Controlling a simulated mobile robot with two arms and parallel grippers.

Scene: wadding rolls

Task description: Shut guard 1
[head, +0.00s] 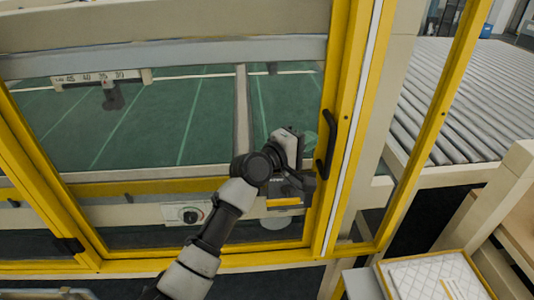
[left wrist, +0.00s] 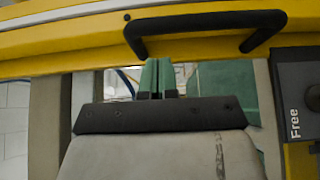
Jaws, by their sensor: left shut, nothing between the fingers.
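A yellow-framed guard with a clear panel (head: 160,120) fills the left and middle of the head view. Its black handle (head: 328,145) is on the upright at its right edge; whether this is guard 1 I cannot tell, as no label is readable. My left gripper (head: 310,140) is just left of the handle, in front of the panel. In the left wrist view the handle (left wrist: 205,22) crosses the top on a yellow bar. The green fingertips of the left gripper (left wrist: 157,78) are together and empty, just below the handle and not around it. My right gripper is not in view.
A roller conveyor (head: 455,95) lies at the right beyond another yellow post (head: 430,125). A tray with a quilted white sheet (head: 432,280) stands at the lower right.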

